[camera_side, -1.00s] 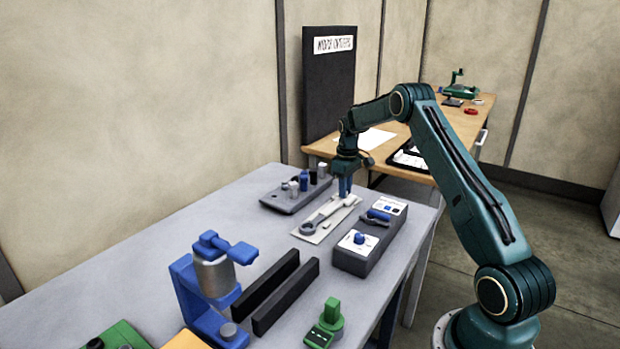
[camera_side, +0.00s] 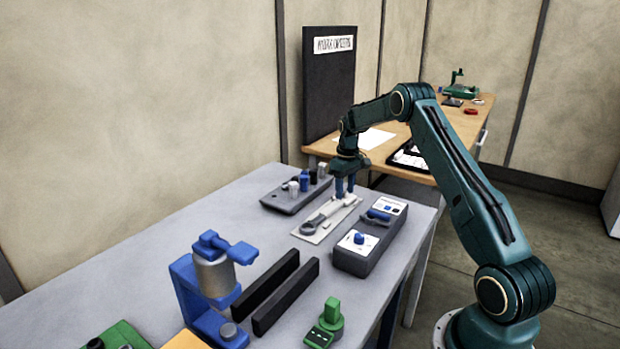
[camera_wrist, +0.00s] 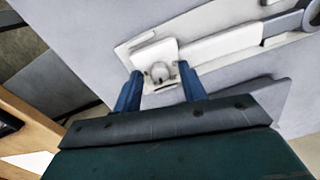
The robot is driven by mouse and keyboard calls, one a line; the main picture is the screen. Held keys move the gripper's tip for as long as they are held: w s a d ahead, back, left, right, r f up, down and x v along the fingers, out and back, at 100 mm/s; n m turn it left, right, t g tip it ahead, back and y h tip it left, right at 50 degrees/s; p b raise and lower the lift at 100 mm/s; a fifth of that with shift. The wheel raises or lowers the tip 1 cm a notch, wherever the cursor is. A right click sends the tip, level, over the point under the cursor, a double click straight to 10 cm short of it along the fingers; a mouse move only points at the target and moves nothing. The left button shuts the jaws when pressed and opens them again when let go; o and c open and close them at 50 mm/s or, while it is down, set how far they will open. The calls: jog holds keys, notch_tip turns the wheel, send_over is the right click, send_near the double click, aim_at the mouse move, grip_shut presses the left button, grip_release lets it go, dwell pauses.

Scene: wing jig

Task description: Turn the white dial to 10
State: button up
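A small pale round knob (camera_wrist: 160,72) on a white square block (camera_wrist: 154,53) shows in the wrist view, at the end of a light flat plate; I take it for the white dial. Any scale or numbers on it cannot be read. In the side view the plate (camera_side: 308,236) lies on the grey table, and the dial is mostly hidden by my fingers. My gripper (camera_side: 345,194) is open, pointing down over the plate's far end. In the wrist view its two blue fingers stand on either side of the knob, with gaps; contact cannot be told.
A dark control box (camera_side: 352,263) with a blue knob (camera_side: 358,239) on a white face stands right of the plate. A grey rack (camera_side: 285,203) with several pegs is to the left. Black rails (camera_side: 288,305) and a blue stand (camera_side: 187,288) are nearer the camera.

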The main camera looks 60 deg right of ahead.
aim_at(349, 196)
jog(key=shift+r, duration=0.15)
notch_tip(349, 196, up, 14)
jog(key=shift+f, duration=0.2)
dwell(0.6)
jog(key=shift+s+d, duration=0.1)
jog(key=shift+d, duration=0.1)
jog(key=s+n+t, duration=0.1)
jog(key=n, duration=0.1)
jog(key=s+d+n+t+y, duration=0.1)
jog(key=s+n, duration=0.1)
jog(key=s+d+f+n+t, duration=0.1)
jog(key=s+n+t, duration=0.1)
jog(key=n, duration=0.1)
jog(key=shift+s+y, duration=0.2)
jog(key=shift+y, duration=0.2)
jog(key=shift+f, duration=0.2)
jog(key=x, duration=1.3)
jog(key=shift+w+f, duration=0.2)
